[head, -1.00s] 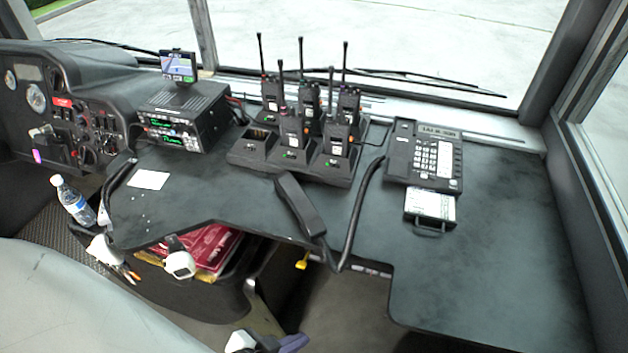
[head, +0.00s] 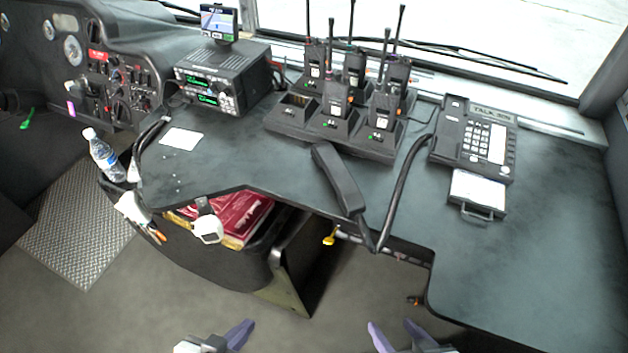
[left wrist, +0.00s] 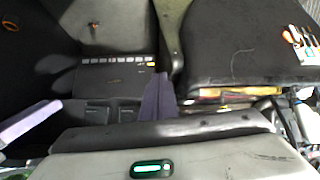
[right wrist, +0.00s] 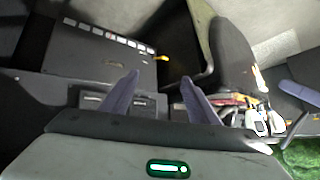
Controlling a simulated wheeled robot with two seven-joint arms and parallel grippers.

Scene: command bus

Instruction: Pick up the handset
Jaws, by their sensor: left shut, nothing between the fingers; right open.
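The black handset (head: 339,178) lies on the dark desk, off its phone base (head: 487,140), with its lower end at the desk's front edge. A thick black cord (head: 402,190) loops from that end over the edge and back up toward the base. My left gripper (head: 250,323) is shut and empty at the bottom of the head view, and its fingers meet in the left wrist view (left wrist: 158,76). My right gripper (head: 391,323) is open and empty, below the handset in the picture; its spread fingers show in the right wrist view (right wrist: 160,76). I cannot make out the handset in either wrist view.
A charger rack (head: 290,125) with several upright radios stands behind the handset. A radio unit (head: 222,80), a white card (head: 180,138) and a water bottle (head: 104,158) are to the left. The desk's right part (head: 540,240) is clear. Floor lies between the grippers and the desk edge.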

